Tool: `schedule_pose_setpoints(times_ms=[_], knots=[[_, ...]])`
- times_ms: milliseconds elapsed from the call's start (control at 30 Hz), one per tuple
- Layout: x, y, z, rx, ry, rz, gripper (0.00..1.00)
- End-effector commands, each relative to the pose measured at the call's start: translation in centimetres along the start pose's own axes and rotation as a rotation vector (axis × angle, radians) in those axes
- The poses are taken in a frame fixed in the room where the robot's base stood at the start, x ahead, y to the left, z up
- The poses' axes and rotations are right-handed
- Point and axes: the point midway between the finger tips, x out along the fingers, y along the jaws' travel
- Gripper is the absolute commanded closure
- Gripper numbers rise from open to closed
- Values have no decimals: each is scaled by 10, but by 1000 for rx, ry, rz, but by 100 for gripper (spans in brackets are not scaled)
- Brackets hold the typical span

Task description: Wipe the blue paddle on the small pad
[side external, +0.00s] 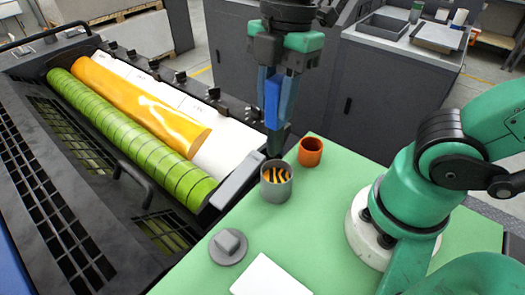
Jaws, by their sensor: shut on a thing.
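My gripper (278,82) points down and is shut on the blue paddle (271,103). The paddle hangs upright between the fingers. Its dark lower end is just above or behind the grey cup (276,187); I cannot tell whether it touches the cup. The cup stands on the green table and shows orange and dark stripes inside. A flat white pad (270,279) lies at the table's front edge, partly cut off by the picture, well apart from the gripper.
An orange-red cup (311,151) stands right of the grey cup. A grey round lid with a knob (228,246) lies left of the white pad. The press with green and orange rollers (130,135) borders the green table (330,215) on the left. The table's middle is clear.

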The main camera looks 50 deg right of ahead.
Motion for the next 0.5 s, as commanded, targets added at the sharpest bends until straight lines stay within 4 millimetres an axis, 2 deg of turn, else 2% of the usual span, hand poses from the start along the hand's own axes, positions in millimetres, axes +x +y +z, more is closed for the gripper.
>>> schedule_pose_setpoints(times_ms=[167, 300, 500], knots=[[20, -20, -43, -13, 9, -33, 100], [38, -48, -78, -8, 11, -69, 100], [58, -92, -109, 3, 1, -114, 100]])
